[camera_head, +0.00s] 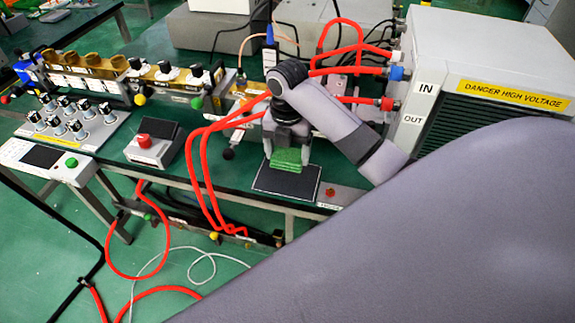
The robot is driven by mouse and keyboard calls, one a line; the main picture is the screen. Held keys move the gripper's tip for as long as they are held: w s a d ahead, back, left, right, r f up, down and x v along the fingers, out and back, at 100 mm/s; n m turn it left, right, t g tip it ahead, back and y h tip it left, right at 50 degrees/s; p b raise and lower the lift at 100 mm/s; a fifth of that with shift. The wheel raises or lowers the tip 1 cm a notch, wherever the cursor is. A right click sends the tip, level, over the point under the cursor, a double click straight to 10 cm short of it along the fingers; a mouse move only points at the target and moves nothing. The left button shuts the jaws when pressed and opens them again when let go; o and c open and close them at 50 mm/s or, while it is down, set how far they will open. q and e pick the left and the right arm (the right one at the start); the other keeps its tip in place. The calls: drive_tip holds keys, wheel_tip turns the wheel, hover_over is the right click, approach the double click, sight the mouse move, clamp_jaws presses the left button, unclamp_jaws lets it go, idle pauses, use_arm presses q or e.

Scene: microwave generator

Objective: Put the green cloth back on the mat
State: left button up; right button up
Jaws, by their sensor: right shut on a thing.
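The green cloth (287,158) is between the fingers of my right gripper (286,150), which points down and is shut on it. The cloth hangs over the dark mat (287,182) near the table's front edge. The cloth's lower edge overlaps the mat's back part in the picture; I cannot tell whether it touches the mat. The front part of the mat is bare. My left gripper is not in view.
A white high-voltage box (430,80) stands right of my right arm. Red hoses (205,160) run left of the gripper and down past the table edge. A red-button box (154,145) and a knob panel (75,122) are further left.

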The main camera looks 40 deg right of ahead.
sight(287, 154)
drive_tip(key=shift+f, duration=2.7)
drive_tip(key=shift+f, duration=0.15)
drive_tip(key=o, duration=0.9)
drive_tip(key=shift+c, duration=0.2)
wheel_tip(287, 154, up, 12)
drive_tip(key=shift+r, duration=0.15)
